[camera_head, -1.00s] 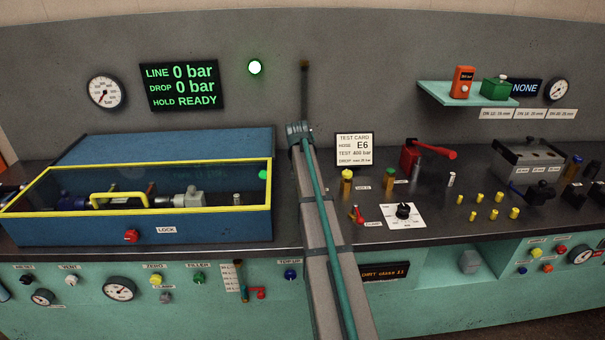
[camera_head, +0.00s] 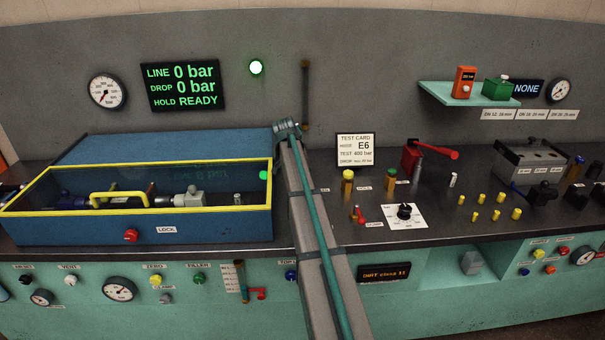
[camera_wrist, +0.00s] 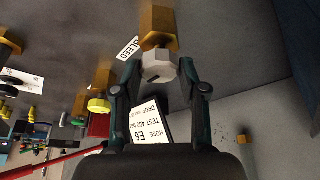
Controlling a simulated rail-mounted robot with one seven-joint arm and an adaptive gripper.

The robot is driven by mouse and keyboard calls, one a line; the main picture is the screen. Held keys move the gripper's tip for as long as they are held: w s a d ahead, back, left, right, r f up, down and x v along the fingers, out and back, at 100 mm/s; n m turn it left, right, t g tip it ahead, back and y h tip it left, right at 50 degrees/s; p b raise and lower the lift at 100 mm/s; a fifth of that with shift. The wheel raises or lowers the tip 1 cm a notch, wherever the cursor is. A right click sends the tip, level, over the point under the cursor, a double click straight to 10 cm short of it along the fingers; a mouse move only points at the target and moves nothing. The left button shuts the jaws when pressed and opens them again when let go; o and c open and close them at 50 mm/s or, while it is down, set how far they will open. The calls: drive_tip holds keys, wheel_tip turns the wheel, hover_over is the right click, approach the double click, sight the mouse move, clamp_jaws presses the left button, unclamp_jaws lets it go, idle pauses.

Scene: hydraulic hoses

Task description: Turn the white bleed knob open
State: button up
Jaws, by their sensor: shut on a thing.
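The white bleed knob (camera_wrist: 158,66) sits on the end of a brass fitting (camera_wrist: 158,24) in the wrist view, next to a label reading BLEED (camera_wrist: 130,47). My gripper (camera_wrist: 160,72) has one finger on each side of the knob and is shut on it. In the head view my arm covers the place of the knob, so neither the knob nor my fingertips show there.
The blue, yellow-framed box (camera_head: 137,225) is close on the left. The display (camera_head: 182,87) reads LINE 0 bar.

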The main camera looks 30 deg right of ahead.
idle(0.3)
drive_tip(key=o, duration=1.1)
drive_tip(key=shift+o, duration=0.2)
drive_tip(key=v, duration=1.2)
